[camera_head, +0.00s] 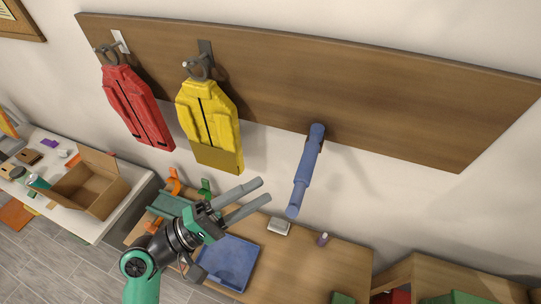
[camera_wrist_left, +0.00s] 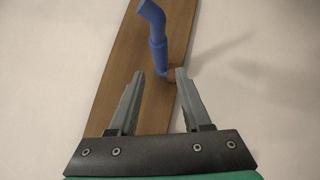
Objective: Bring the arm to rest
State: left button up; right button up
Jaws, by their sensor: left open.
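My left gripper (camera_head: 255,197) is open and empty in the middle of the head view, in front of the wall and above the wooden table. Its two grey fingers point to the right and are spread apart. In the left wrist view the open fingers (camera_wrist_left: 156,88) show with nothing between them; a blue rod-like thing (camera_wrist_left: 154,35) on the wooden board (camera_wrist_left: 150,100) is beyond the fingertips. In the head view the blue thing (camera_head: 305,170) hangs from the board (camera_head: 370,115), to the upper right of the fingers and apart from them. My right gripper is in neither view.
A red garment (camera_head: 137,105) and a yellow garment (camera_head: 209,115) hang from hooks on the board. Below are a blue tray (camera_head: 228,264), a small light box (camera_head: 278,226) and a small bottle (camera_head: 323,239) on the table. An open cardboard box (camera_head: 92,190) stands at left.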

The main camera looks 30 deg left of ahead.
pick_arm(q)
jog(key=shift+d, duration=0.1)
jog(key=w+d+r+m+h+p, duration=0.15)
jog(key=d+r+m, duration=0.3)
jog(key=r, duration=0.75)
jog(key=d+r+m+h+p, duration=0.25)
jog(key=r+m, duration=0.25)
jog(key=r, duration=0.7)
notch_tip(320, 180, up, 13)
jog(key=s+a+m+t+y+p, duration=0.2)
jog(key=s+a+m+t+y, duration=0.15)
jog(key=t, duration=0.35)
jog(key=a+r+m+t+y, duration=0.1)
jog(key=a+y, duration=0.4)
jog(key=y, duration=0.5)
jog(key=shift+s+a+r+t+y+b, duration=0.35)
jog(key=shift+r+t, duration=0.4)
jog(key=shift+t, duration=0.45)
